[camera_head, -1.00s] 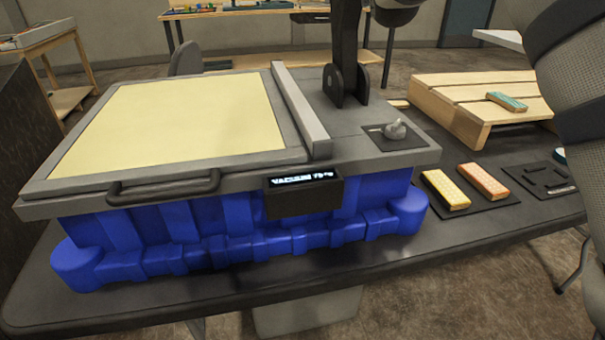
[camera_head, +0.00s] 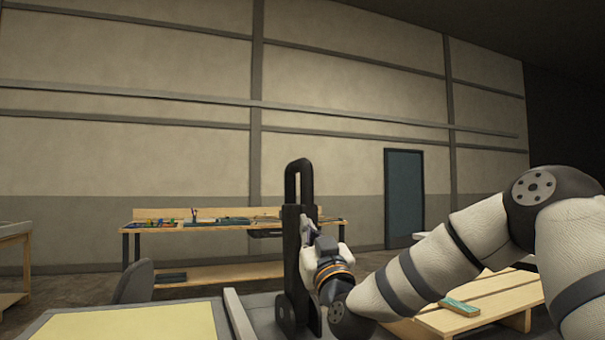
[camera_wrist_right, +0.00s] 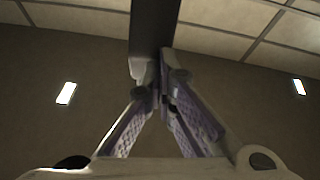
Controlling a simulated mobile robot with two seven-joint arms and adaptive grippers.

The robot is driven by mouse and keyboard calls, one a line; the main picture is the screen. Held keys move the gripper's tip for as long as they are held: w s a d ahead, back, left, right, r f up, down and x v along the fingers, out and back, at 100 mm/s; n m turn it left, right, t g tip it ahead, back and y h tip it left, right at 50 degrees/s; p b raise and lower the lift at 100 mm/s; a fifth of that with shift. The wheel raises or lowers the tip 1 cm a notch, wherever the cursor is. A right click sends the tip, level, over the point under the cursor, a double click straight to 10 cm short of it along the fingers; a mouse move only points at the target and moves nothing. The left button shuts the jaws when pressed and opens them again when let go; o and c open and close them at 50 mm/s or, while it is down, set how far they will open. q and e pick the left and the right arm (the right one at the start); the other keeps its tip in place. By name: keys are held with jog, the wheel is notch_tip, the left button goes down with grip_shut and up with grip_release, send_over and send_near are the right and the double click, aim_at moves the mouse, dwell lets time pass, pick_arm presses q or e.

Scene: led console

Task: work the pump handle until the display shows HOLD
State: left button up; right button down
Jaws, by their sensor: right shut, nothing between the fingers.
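The pump handle (camera_head: 293,245) is a black upright lever with a loop at its top, in the middle of the head view. It also shows as a dark bar (camera_wrist_right: 154,28) in the right wrist view. My right gripper (camera_head: 308,228) is at the lever's right side, below the loop. Its fingertips (camera_wrist_right: 160,78) are together at the bar's lower end with nothing between them; I cannot tell if they touch it. The console's yellow panel (camera_head: 130,323) shows at the bottom. The display is out of view. My left gripper is not in view.
The space above the lever is clear.

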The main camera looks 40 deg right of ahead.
aim_at(291, 176)
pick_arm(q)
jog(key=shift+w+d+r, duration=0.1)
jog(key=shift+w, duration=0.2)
pick_arm(e)
jog(key=s+a+r+m+t+h, duration=0.1)
jog(key=s+a+r+h, duration=0.1)
jog(key=s+r, duration=0.4)
jog(key=shift+s+a+r+m+t, duration=0.15)
jog(key=shift+s+r+m+t, duration=0.15)
jog(key=shift+r, duration=0.3)
jog(key=x, duration=1)
jog(key=w, duration=0.1)
jog(key=w+d, duration=0.1)
jog(key=shift+w+f, duration=0.2)
jog(key=shift+w, duration=0.05)
jog(key=shift+w+d+f, duration=0.25)
jog(key=shift+w+d, duration=0.15)
jog(key=shift+w, duration=0.25)
